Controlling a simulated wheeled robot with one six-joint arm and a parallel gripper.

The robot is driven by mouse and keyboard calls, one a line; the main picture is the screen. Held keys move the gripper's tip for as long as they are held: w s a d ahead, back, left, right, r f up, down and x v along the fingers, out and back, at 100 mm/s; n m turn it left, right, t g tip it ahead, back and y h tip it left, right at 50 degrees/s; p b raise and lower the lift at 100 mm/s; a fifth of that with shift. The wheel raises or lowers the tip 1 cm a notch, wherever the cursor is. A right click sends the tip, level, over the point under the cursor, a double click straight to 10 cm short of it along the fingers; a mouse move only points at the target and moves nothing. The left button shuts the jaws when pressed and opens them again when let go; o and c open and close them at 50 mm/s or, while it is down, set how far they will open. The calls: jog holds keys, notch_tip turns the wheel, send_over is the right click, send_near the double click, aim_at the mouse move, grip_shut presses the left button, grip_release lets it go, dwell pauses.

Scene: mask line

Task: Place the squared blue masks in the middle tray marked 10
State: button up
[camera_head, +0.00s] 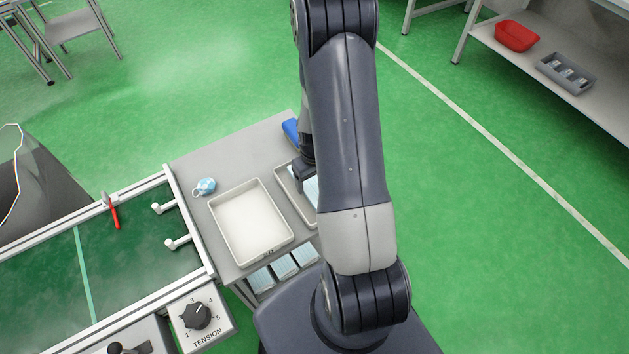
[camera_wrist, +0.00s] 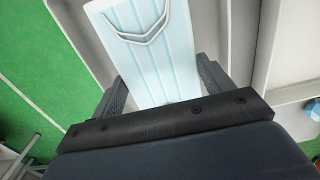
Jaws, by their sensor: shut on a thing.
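My gripper (camera_wrist: 163,85) is shut on a light blue pleated mask (camera_wrist: 150,50) with white ear loops, held between both fingers in the wrist view. In the head view, my arm hides most of the gripper, and a strip of light blue mask (camera_head: 312,189) shows beside the arm, at the middle tray. The middle tray (camera_head: 284,187) is pale and partly hidden by my arm, so its mark cannot be read. I cannot tell whether the held mask touches the tray floor. An empty pale tray (camera_head: 249,222) stands to its left.
A round blue mask (camera_head: 205,186) lies on the grey table (camera_head: 220,160) left of the trays. A blue object (camera_head: 291,131) is at the back edge. Several boxes of light blue masks (camera_head: 284,267) sit below the front edge. A green conveyor (camera_head: 120,250) is at left.

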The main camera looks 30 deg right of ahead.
aim_at(314, 182)
jog(key=shift+f, duration=0.65)
jog(key=shift+f, duration=0.2)
jog(key=o, duration=1)
jog(key=shift+c, duration=0.2)
jog(key=shift+r, duration=0.1)
notch_tip(314, 182, up, 12)
jog(key=shift+p, duration=0.3)
